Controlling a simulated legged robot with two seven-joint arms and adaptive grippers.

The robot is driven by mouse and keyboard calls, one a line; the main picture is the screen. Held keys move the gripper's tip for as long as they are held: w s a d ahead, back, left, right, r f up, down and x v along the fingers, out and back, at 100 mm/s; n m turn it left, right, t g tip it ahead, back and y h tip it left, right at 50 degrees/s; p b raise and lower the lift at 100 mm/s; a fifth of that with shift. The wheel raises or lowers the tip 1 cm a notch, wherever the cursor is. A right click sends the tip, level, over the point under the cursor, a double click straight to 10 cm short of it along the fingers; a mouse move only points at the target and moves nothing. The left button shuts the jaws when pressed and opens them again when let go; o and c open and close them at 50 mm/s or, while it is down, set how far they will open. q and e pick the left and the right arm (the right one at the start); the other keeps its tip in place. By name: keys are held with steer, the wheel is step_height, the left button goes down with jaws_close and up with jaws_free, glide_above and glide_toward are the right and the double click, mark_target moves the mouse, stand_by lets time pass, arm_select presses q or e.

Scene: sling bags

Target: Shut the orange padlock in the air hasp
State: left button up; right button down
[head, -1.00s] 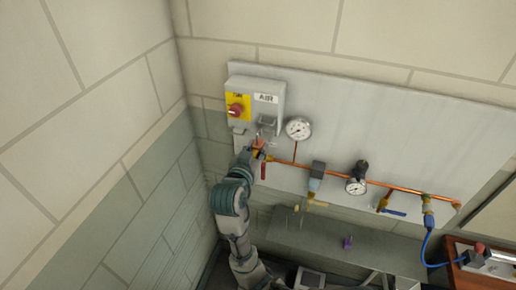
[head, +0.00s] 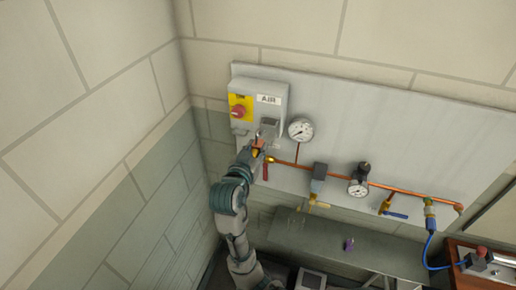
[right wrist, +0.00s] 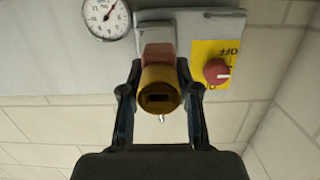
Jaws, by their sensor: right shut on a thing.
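The orange padlock (right wrist: 160,76) is between the fingers of my right gripper (right wrist: 159,84), its yellowish underside with a dark slot facing the wrist camera. The right gripper is shut on it. In the head view the gripper (head: 257,149) is just below the grey air hasp (head: 270,124) on the front of the AIR box. In the right wrist view, which is upside down, the hasp (right wrist: 157,34) shows directly beyond the padlock. The padlock's shackle is hidden, so I cannot tell whether it passes through the hasp. My left gripper is not in view.
The box (head: 280,92) has a red knob (head: 238,112) on a yellow plate. A gauge (head: 300,130) and a copper pipe (head: 340,178) with a red-handled valve (head: 266,170) are close by. A shelf (head: 375,258) with a purple item (head: 349,244) is below.

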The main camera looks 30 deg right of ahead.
mark_target(260, 142)
steer(key=shift+w+d, duration=0.35)
steer(key=shift+d, duration=0.35)
steer(key=shift+w+d, duration=0.25)
steer(key=shift+w, duration=0.1)
steer(key=shift+w+d, duration=0.15)
steer(key=shift+w+d, duration=0.1)
steer(key=shift+r+p+x, duration=0.2)
steer(key=shift+p+x, duration=0.15)
steer(key=shift+x, duration=0.9)
steer(key=shift+r+p+x, duration=0.2)
steer(key=shift+p+x, duration=0.1)
steer(key=shift+x, duration=0.9)
steer(key=shift+d, duration=0.1)
steer(key=shift+f, duration=0.15)
